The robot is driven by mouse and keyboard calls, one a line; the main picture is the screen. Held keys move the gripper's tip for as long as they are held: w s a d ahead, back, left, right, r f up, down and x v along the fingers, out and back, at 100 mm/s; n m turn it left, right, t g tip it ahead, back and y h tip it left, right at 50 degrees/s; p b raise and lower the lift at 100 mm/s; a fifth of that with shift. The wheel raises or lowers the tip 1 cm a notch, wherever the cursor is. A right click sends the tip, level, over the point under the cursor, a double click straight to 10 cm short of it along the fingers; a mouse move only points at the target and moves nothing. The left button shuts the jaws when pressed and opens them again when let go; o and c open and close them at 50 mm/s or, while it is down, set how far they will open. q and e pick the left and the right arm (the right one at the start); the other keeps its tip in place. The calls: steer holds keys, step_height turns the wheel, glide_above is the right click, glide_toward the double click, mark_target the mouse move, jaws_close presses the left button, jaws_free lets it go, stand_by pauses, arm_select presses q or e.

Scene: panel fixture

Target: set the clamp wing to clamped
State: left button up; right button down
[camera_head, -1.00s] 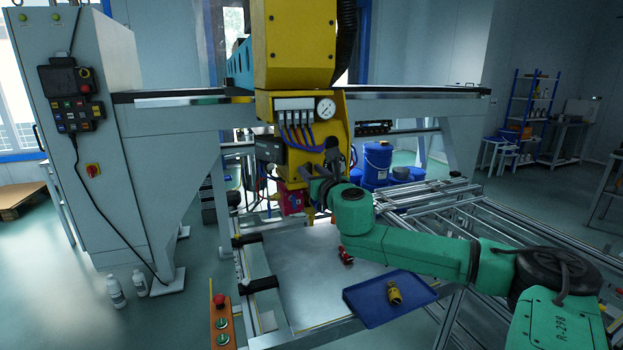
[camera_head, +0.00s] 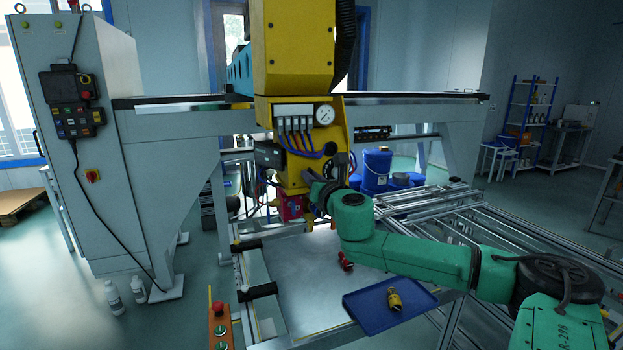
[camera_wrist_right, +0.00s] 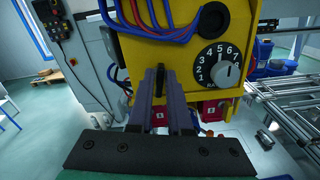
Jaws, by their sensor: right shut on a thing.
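My right gripper (camera_head: 309,182) reaches to the lower front of the yellow machine head (camera_head: 293,50). In the right wrist view its two grey fingers (camera_wrist_right: 162,88) are shut on a slim, dark upright piece, which looks like the clamp wing (camera_wrist_right: 160,76). The piece stands nearly upright against the yellow housing. The fingers hide its lower part, so I cannot tell its setting. In the head view my wrist hides it. My left gripper is not in view.
A numbered dial (camera_wrist_right: 220,66) sits right of the fingers, below blue and red hoses. A red block (camera_head: 289,207) hangs under the head. A blue tray (camera_head: 370,320) with a yellow part (camera_head: 394,300) lies at the bench front. The metal bench top (camera_head: 310,275) is mostly clear.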

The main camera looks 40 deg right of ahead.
steer(key=shift+d+f+m+p, duration=0.1)
steer(key=shift+f+m+p, duration=0.1)
steer(key=shift+m, duration=3.65)
steer(key=shift+d+f+m+p, duration=0.1)
steer(key=shift+m+p, duration=0.05)
steer(key=shift+m, duration=3.7)
steer(key=c, duration=0.9)
jaws_free()
steer(key=shift+c, duration=0.2)
